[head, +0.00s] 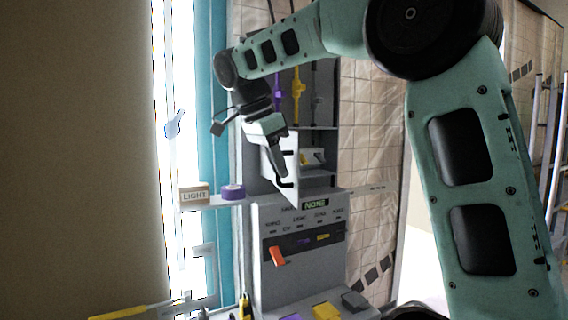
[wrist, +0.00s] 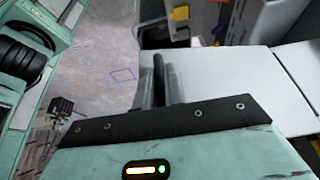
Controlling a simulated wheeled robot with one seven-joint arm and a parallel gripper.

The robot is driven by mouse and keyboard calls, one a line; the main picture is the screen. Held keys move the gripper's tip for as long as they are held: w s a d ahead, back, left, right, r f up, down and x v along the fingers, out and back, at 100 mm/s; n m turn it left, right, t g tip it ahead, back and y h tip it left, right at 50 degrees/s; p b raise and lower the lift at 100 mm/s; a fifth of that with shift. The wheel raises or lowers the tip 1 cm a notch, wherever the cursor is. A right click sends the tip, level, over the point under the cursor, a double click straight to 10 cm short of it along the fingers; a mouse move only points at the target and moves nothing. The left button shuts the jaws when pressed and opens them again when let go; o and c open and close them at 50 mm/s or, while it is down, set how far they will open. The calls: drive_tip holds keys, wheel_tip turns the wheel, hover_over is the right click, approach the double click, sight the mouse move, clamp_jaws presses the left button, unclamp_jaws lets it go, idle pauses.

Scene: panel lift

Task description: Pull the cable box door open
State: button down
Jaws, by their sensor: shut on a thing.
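The cable box door (head: 291,186) is a white panel with a dark handle, in the middle of the head view. It stands swung out from the cable box (head: 318,173), and part of the inside shows to its right. My gripper (head: 284,177) reaches down to the door and is shut on its handle. In the wrist view my gripper (wrist: 158,75) lies at the edge of the white door (wrist: 215,88). The fingers and the gripper body hide most of the handle there.
A grey panel (head: 300,218) with switches and an orange lever (head: 278,256) stands below the box. A shelf on the left carries a box marked LIGHT (head: 194,194) and a purple tape roll (head: 233,192). Purple and yellow fittings (head: 298,97) hang above.

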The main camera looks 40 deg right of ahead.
drive_tip(key=shift+r, duration=0.1)
drive_tip(key=c, duration=1.5)
unclamp_jaws()
drive_tip(key=p+v, duration=0.5)
drive_tip(key=v, duration=1.2)
drive_tip(key=shift+d+r, duration=0.1)
drive_tip(key=shift+r, duration=0.1)
